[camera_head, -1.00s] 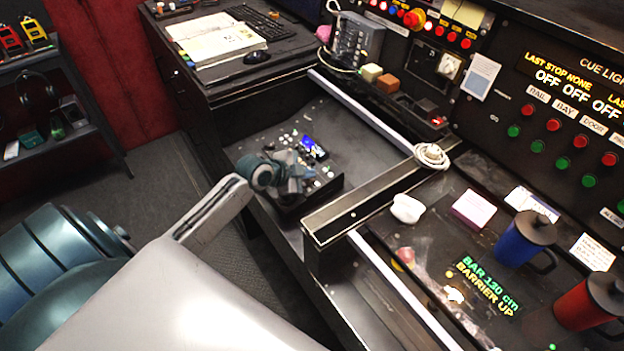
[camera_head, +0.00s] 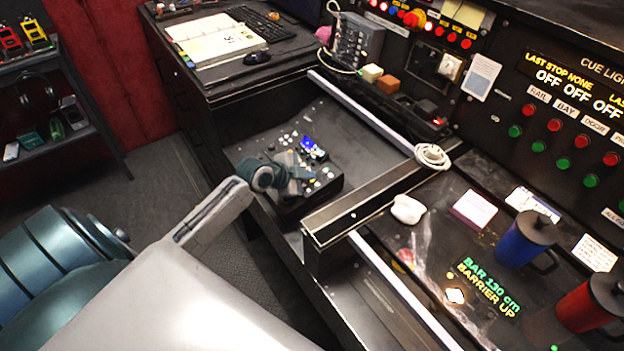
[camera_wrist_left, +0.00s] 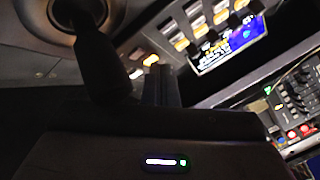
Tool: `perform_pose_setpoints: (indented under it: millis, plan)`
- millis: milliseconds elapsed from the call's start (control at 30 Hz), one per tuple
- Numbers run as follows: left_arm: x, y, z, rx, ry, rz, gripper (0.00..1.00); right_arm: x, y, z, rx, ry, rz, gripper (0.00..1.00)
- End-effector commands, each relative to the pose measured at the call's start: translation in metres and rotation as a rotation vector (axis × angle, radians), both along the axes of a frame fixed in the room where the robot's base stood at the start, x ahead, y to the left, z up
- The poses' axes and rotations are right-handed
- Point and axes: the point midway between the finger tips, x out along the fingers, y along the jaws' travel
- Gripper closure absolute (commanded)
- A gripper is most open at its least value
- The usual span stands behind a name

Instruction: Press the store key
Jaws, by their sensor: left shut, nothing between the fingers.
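A black control box (camera_head: 322,184) with a small blue-lit screen (camera_head: 313,148) and several small keys stands on the lower desk in the head view. My left gripper (camera_head: 296,180) is low over this box, shut and empty, and hides part of its keys. In the left wrist view the gripper (camera_wrist_left: 160,82) points at the box, near rows of white and amber keys (camera_wrist_left: 180,42) beside the lit screen (camera_wrist_left: 232,42). I cannot read which one is the store key, nor tell whether the fingertips touch a key. My right gripper is not in view.
A raised black divider (camera_head: 355,208) runs to the right of the box. Beyond it are a blue mug (camera_head: 522,240), a red mug (camera_head: 588,303) and a green and yellow "BAR 130 cm, BARRIER UP" readout (camera_head: 487,285). A keyboard and papers (camera_head: 215,45) lie behind.

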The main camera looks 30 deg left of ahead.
Motion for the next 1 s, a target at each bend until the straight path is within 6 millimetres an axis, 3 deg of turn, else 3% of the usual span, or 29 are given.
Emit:
perform_pose_setpoints:
  millis: [1000]
  plan:
    - [-0.003, 0.001, 0.023, 0.000, 0.000, 0.000, 1.00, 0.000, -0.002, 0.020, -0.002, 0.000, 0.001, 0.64]
